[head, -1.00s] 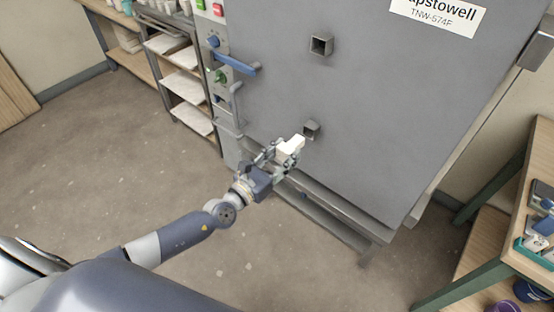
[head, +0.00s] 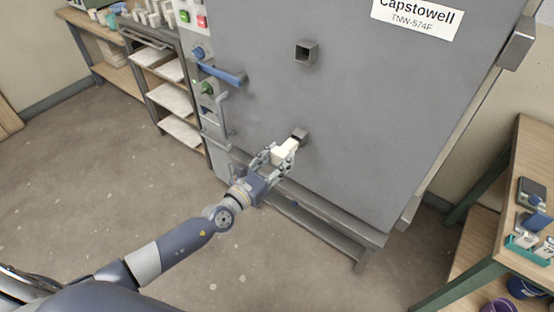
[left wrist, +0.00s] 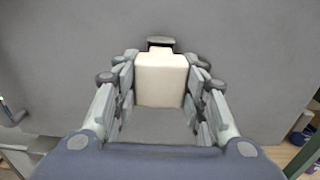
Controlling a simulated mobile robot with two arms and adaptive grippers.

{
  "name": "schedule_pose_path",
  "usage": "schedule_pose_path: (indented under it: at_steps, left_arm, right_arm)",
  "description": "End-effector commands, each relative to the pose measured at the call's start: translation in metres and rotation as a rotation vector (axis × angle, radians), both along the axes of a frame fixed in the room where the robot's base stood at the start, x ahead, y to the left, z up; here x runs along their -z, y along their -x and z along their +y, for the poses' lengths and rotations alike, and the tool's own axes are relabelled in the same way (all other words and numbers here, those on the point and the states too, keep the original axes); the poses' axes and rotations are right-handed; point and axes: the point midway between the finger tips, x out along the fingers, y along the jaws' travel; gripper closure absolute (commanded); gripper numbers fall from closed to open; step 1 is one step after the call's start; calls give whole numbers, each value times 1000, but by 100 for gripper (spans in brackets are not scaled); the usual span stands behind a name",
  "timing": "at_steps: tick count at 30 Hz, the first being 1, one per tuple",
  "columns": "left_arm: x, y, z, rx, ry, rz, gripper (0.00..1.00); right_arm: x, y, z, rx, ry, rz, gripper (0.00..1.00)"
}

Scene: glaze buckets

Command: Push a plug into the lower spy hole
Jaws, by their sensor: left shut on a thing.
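My left gripper (head: 272,160) is shut on a cream-white block-shaped plug (head: 285,151) in front of the grey kiln door (head: 350,130). In the left wrist view the plug (left wrist: 161,78) sits between both fingers (left wrist: 160,100). The lower spy hole (head: 299,134) is a square dark-framed opening just beyond the plug, partly covered by it. In the left wrist view its top edge (left wrist: 160,41) shows right behind the plug's far end. I cannot tell whether the tip is inside the hole or just in front. The upper spy hole (head: 306,52) is open and empty. My right gripper is not in view.
A blue door handle (head: 222,75) and a control panel (head: 203,95) are on the kiln's left side. A shelf rack (head: 165,80) stands further left. A wooden bench (head: 520,200) with small items is at the right. The floor around my arm is clear.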

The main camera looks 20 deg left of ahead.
Motion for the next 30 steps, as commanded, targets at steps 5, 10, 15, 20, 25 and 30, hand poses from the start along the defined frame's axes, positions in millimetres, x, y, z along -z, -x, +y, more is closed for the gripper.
schedule_pose_path:
  at_steps: [5, 10, 15, 20, 25, 30]
  left_arm:
    - [-1, 0, 0, -1, 0, -1, 87]
    - [-1, -2, 0, -1, 1, -2, 87]
    - [-1, -7, -2, -1, 2, -2, 87]
    - [-1, -12, -4, -1, 2, -2, 87]
    - [-1, -17, -6, -1, 1, -2, 87]
    - [-1, -18, -6, -1, 1, -2, 87]
  right_arm:
    - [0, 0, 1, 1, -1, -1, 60]
    - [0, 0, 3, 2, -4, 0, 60]
    - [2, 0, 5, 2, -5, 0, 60]
    - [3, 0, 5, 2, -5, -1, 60]
    - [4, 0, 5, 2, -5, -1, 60]
    - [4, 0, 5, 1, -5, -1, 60]
